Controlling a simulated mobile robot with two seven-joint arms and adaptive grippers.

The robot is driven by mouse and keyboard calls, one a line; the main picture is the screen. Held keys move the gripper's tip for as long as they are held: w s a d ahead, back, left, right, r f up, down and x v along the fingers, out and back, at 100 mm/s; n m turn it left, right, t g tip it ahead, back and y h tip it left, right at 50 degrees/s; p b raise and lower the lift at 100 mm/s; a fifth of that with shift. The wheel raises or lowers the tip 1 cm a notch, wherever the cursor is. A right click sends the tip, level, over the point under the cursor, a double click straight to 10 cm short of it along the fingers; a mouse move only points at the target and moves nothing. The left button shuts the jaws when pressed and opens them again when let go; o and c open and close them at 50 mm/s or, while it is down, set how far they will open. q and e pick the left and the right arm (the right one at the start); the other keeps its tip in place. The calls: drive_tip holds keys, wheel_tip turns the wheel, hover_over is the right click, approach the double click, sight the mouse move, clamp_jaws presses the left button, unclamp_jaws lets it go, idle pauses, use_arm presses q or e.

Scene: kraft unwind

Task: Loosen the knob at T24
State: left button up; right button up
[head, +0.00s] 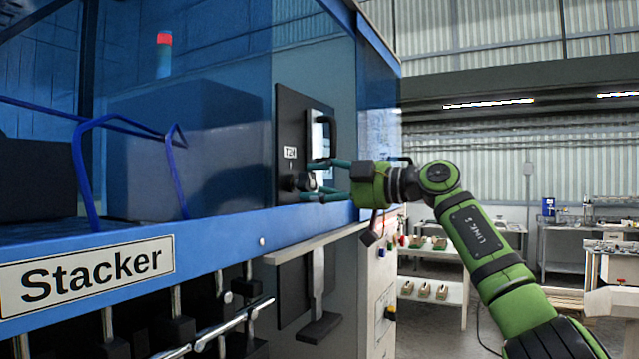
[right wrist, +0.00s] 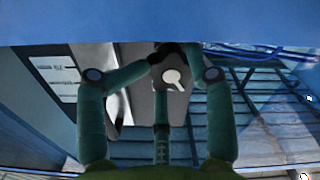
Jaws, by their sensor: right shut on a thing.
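A dark panel (head: 291,140) on the blue machine carries a small white label (head: 290,152) that seems to read T24. Below the label is a dark knob (head: 296,182), partly covered by fingers. In the right wrist view the knob (right wrist: 172,76) shows a pale round mark with a pointer. My right gripper (head: 309,181) reaches in from the right, with teal fingers around the knob. It is shut on the knob; the fingers also show in the right wrist view (right wrist: 180,68). My left gripper is in neither view.
A dark handle (head: 331,142) stands out just above the right gripper's fingers. The blue machine frame (head: 215,257) with a Stacker sign (head: 88,274) runs along the left, over metal rods. Shelves with parts (head: 432,290) stand behind my right arm.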

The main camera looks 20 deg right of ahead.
drive_tip(key=shift+s+a+r, duration=0.3)
drive_tip(key=shift+a+r, duration=0.1)
drive_tip(key=shift+r, duration=0.15)
drive_tip(key=shift+c, duration=0.2)
drive_tip(key=shift+n, duration=0.4)
drive_tip(key=n, duration=0.3)
drive_tip(key=shift+n, duration=0.4)
drive_tip(key=o, duration=1.1)
drive_tip(key=shift+c, duration=0.2)
drive_tip(key=shift+a+f, duration=0.1)
drive_tip(key=shift+a, duration=0.4)
drive_tip(key=shift+f, duration=0.1)
drive_tip(key=shift+d+f, duration=0.1)
drive_tip(key=shift+d, duration=0.05)
